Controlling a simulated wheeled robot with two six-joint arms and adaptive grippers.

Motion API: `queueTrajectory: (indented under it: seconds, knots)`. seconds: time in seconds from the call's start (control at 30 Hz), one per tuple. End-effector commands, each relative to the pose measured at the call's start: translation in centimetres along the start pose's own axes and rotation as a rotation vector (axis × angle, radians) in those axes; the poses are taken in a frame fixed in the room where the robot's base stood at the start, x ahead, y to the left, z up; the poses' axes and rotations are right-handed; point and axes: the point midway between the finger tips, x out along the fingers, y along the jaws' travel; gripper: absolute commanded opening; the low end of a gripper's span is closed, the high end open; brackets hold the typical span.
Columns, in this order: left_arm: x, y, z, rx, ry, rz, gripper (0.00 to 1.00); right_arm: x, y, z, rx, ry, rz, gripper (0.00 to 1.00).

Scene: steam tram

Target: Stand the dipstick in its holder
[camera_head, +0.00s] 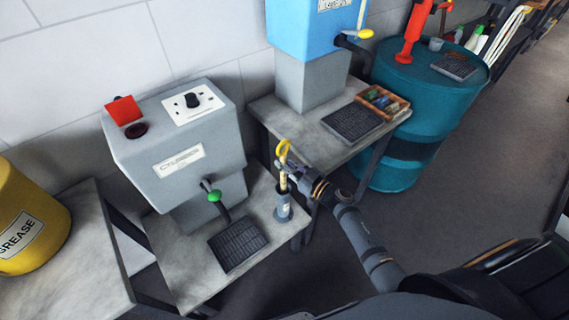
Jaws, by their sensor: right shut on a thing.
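The dipstick (284,162) has a yellow looped handle at its top. It stands about upright, with its lower end at or in the mouth of a small grey-blue cylindrical holder (283,208); I cannot tell how deep it sits. The holder stands at the right edge of the grey table with the cylinder oil machine. My right gripper (290,178) reaches in from the right and is shut on the dipstick below its handle, above the holder. The fingertips are small and partly hidden. My left gripper is not in view.
The grey dispenser (178,155) with a green-knobbed lever and a black drip grid (238,246) stand left of the holder. A blue dispenser (312,25) is on the table behind. A teal drum (425,95) stands right, a yellow grease drum (28,225) left.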

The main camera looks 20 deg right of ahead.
Motion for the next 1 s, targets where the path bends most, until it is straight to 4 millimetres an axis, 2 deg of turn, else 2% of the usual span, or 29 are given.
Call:
queueTrajectory:
  seconds: [1.0]
  knots:
    - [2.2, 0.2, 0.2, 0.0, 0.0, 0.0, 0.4, 0.0, 0.0, 3.0, 0.001, 0.001, -0.001, 0.0]
